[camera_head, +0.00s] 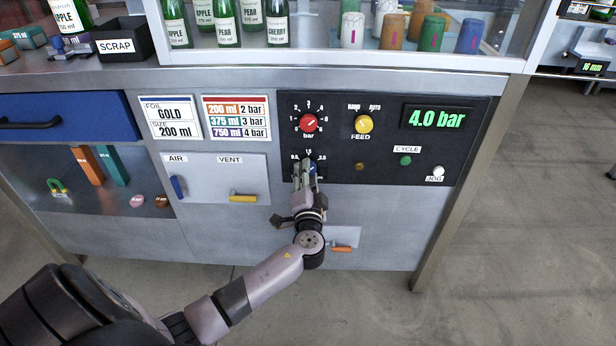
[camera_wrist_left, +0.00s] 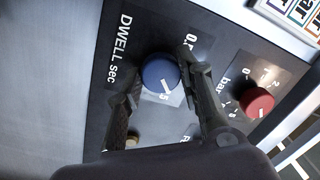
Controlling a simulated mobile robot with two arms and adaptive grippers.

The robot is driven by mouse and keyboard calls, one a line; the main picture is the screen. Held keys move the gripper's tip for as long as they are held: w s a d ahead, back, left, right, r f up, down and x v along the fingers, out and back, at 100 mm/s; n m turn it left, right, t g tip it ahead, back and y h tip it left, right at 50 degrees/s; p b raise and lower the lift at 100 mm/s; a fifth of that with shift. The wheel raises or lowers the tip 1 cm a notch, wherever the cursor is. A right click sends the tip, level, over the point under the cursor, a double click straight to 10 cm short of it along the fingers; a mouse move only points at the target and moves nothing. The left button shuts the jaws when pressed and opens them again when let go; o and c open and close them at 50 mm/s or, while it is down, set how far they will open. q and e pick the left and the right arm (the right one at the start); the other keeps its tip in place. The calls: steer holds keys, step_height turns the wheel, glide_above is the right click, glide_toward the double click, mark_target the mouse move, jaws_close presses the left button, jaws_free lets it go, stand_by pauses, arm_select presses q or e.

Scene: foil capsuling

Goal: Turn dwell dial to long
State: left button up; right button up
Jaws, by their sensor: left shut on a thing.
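The dial's white mark points down and slightly right, toward a partly visible figure ending in 5. In the head view, my left gripper (camera_head: 306,174) covers most of the dial, below the marks 0.5, 1.5 and 2.5. My right gripper is not in view.
The red bar dial (camera_head: 309,123) is just above, with the yellow feed knob (camera_head: 364,124) to its right. The display (camera_head: 437,118) reads 4.0 bar. A green cycle button (camera_head: 405,160) is further right. An orange handle (camera_head: 341,249) is below my gripper.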

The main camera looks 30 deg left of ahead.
arm_select(q)
steer(key=shift+m, duration=1.2)
steer(key=o, duration=1.2)
steer(key=shift+c, duration=0.2)
steer(key=v, duration=1.2)
steer(key=shift+f, duration=0.1)
